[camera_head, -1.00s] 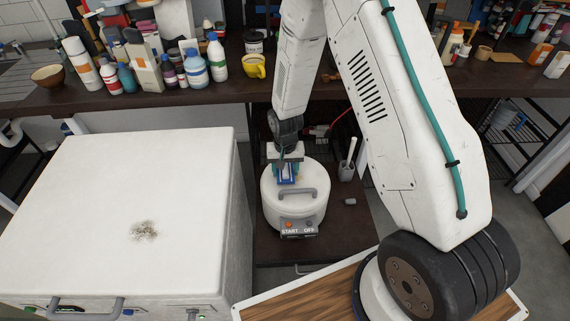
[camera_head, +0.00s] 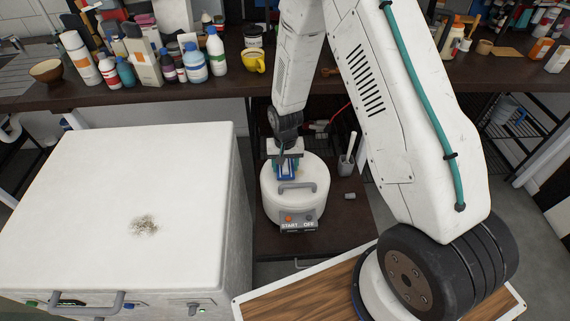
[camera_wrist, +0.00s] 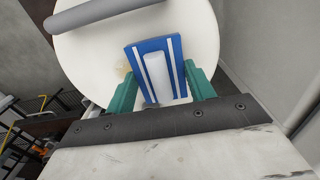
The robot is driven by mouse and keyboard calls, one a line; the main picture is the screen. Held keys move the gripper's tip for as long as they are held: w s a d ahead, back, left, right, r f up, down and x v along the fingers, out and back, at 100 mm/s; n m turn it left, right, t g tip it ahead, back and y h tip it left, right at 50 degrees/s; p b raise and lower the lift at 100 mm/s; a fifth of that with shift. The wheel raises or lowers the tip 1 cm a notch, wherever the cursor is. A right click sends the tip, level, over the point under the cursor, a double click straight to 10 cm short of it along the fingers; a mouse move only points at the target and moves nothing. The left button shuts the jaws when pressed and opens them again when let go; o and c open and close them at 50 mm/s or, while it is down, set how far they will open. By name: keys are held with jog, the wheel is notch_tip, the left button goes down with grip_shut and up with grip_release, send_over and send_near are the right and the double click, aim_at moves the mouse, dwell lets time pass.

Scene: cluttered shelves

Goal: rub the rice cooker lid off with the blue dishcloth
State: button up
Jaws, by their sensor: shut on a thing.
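The white rice cooker (camera_head: 290,203) stands on a low dark shelf in the head view, with a grey handle (camera_head: 297,187) on its lid. My gripper (camera_head: 287,165) is over the back part of the lid. In the wrist view its teal fingers (camera_wrist: 163,92) are shut on the blue dishcloth (camera_wrist: 135,58), which has white stripes. The cloth lies at the lid surface; exact contact cannot be told.
A large white appliance (camera_head: 110,190) with a dark speckled patch stands left of the cooker. A cup with a white utensil (camera_head: 346,165) and a small grey object (camera_head: 350,196) are to its right. Bottles and a yellow mug (camera_head: 254,62) crowd the counter behind.

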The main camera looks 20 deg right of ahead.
aim_at(298, 172)
jog(key=shift+f, duration=0.7)
dwell(0.3)
jog(key=shift+s+d+r, duration=0.1)
jog(key=shift+s+d, duration=0.1)
jog(key=shift+d, duration=0.4)
jog(key=shift+s+d+r, duration=0.1)
jog(key=shift+s+d, duration=0.05)
jog(key=shift+d, duration=0.4)
jog(key=shift+s+d+f, duration=0.1)
jog(key=shift+s+d, duration=0.15)
jog(key=shift+d, duration=0.5)
jog(key=shift+s+d+f, duration=0.1)
jog(key=shift+s+d, duration=0.2)
jog(key=shift+d, duration=0.4)
jog(key=shift+s+d, duration=0.25)
jog(key=shift+d, duration=0.5)
jog(key=shift+w+a+r, duration=0.1)
jog(key=shift+w+a, duration=0.15)
jog(key=shift+a, duration=0.35)
jog(key=shift+w+a, duration=0.2)
jog(key=shift+a, duration=0.4)
jog(key=shift+w+a, duration=0.25)
jog(key=shift+a, duration=0.5)
jog(key=shift+w+a, duration=0.2)
jog(key=shift+a, duration=0.5)
jog(key=shift+w+a, duration=0.25)
jog(key=shift+a, duration=0.5)
